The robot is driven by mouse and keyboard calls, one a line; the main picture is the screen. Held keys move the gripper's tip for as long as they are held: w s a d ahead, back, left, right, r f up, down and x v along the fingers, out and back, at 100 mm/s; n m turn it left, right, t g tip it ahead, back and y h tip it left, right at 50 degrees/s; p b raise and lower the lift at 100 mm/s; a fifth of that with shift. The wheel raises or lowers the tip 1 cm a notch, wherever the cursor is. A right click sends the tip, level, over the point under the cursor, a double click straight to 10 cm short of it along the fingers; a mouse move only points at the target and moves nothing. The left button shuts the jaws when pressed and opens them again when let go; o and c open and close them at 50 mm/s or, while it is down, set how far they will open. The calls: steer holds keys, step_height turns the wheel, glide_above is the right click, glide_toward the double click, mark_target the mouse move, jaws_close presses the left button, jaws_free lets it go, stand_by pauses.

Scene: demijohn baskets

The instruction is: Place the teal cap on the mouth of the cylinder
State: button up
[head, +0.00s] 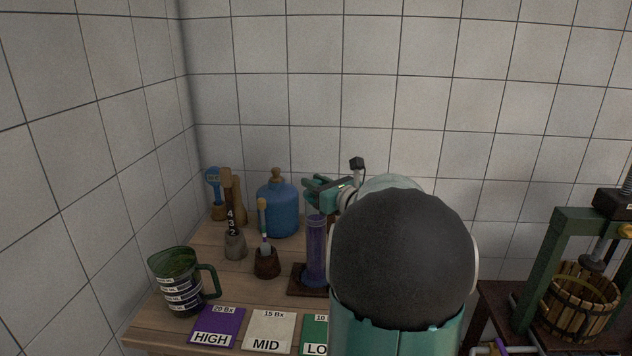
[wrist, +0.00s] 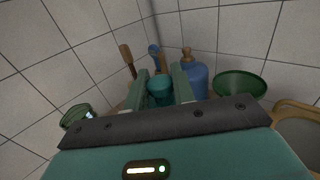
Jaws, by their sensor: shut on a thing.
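The cylinder (head: 316,252) is a tall purple-tinted tube standing upright on a dark square base on the wooden table. My gripper (head: 318,192) is just above the cylinder's mouth in the head view. In the wrist view my gripper (wrist: 160,84) is shut on the teal cap (wrist: 160,92), which sits between the two green fingers. In the head view I cannot tell the cap apart from the teal fingers. The cylinder is hidden in the wrist view, and I cannot tell whether the cap touches its mouth.
A blue corked bottle (head: 278,210) stands behind the cylinder. A brush in a brown cup (head: 267,264) is to its left, and a dark green jug (head: 180,282) is farther left. HIGH (head: 217,325) and MID (head: 267,331) cards lie in front. A press (head: 580,290) stands at right.

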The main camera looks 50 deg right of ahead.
steer(key=shift+f, duration=0.3)
steer(key=o, duration=1)
steer(key=shift+o, duration=0.2)
steer(key=s+a, duration=0.1)
steer(key=s, duration=1.2)
steer(key=shift+s+a, duration=0.3)
steer(key=shift+s, duration=0.1)
